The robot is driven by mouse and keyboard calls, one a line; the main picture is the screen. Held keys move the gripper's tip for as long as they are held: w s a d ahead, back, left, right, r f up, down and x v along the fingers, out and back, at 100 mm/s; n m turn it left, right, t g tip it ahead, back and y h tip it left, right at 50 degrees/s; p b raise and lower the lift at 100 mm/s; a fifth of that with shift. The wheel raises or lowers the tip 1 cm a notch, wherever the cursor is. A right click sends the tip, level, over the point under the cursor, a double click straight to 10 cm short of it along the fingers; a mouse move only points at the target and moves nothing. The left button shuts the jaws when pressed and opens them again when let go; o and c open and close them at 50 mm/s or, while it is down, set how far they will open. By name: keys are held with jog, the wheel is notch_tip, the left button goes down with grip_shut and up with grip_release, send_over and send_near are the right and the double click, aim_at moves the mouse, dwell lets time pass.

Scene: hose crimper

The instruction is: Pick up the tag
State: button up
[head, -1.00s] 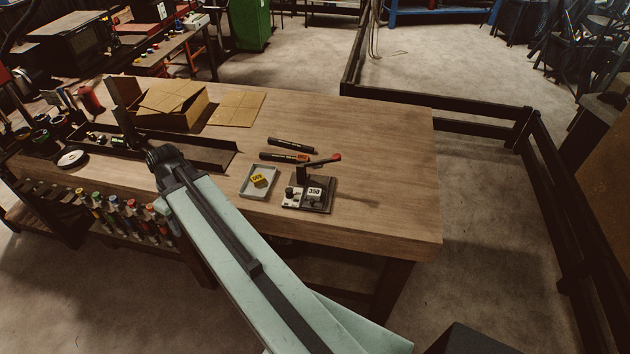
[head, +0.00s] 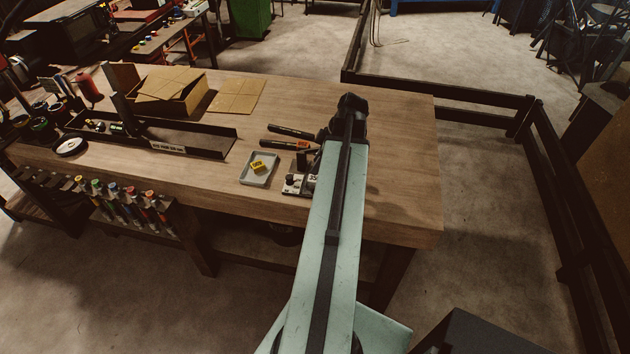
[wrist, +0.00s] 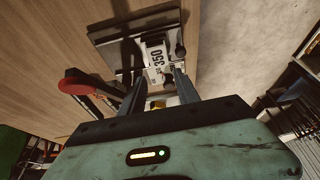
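A small yellow tag (head: 258,167) with dark marks lies in a shallow grey tray (head: 248,182) on the workbench in the head view. The hose crimper (head: 296,180) stands just right of the tray, partly hidden by my arm. Its white 350 plate (wrist: 157,58) shows in the wrist view. My gripper (wrist: 160,72) is open there, its two dark fingers apart, pointing towards the crimper. In the head view the fingers cannot be made out; the arm's end is beyond the crimper, right of the tag. A small yellow patch (wrist: 158,104) shows between the fingers; I cannot tell what it is.
A red-knobbed lever (wrist: 75,86) sticks out beside the crimper, close to the left finger in the wrist view. A long dark rail (head: 190,139) and a cardboard box (head: 185,103) stand left. The bench's right end is clear.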

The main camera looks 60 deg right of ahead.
aim_at(309, 178)
jog(key=b+x, duration=0.2)
jog(key=x, duration=0.1)
jog(key=b+x, duration=0.3)
jog(key=x, duration=0.1)
jog(key=shift+s+f+b, duration=0.15)
jog(key=shift+s+b, duration=0.05)
jog(key=shift+b, duration=0.15)
jog(key=shift+w, duration=0.1)
grip_shut()
